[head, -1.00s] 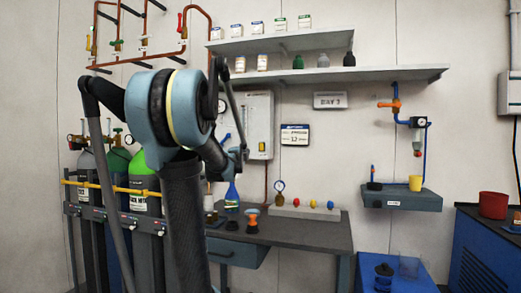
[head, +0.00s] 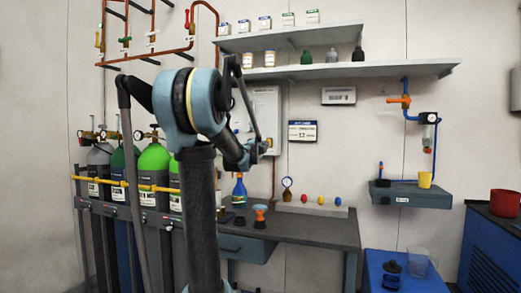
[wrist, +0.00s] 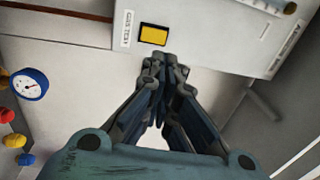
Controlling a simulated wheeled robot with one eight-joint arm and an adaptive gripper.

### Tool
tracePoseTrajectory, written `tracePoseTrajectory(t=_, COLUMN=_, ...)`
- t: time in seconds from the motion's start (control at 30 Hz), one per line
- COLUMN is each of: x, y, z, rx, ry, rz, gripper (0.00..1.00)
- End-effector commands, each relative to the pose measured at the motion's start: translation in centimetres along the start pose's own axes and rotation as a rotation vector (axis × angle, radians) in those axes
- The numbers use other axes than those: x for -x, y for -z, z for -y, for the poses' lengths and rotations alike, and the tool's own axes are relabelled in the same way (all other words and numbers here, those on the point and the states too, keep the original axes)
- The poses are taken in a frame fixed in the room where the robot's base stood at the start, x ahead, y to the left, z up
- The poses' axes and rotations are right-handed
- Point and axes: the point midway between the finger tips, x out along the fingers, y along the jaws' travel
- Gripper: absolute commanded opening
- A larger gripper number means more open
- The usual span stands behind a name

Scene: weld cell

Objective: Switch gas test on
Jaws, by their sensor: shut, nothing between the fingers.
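The gas test switch is a yellow square button (wrist: 154,35) with a dark rim, next to a "GAS TEST" label (wrist: 127,28) in the wrist view. It sits near the edge of a light grey wall box (wrist: 215,25), which also shows in the head view (head: 268,100). My gripper (wrist: 163,62) is shut and empty. Its fingertips are close to the button, just below it in the picture; I cannot tell whether they touch the box.
A round gauge (wrist: 30,84) and coloured knobs are at the left of the wrist view. In the head view, gas cylinders (head: 153,160) stand in a rack at left, a workbench (head: 320,230) lies below the box, and a long shelf (head: 400,70) hangs above.

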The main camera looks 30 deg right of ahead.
Motion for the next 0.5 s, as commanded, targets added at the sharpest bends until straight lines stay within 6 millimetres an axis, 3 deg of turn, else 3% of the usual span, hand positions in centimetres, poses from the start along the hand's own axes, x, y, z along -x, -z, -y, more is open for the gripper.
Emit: tracePoseTrajectory(t=0.5, x=-7.3, y=0.0, z=0.0, rx=0.000, ry=0.000, rz=0.000, gripper=0.00)
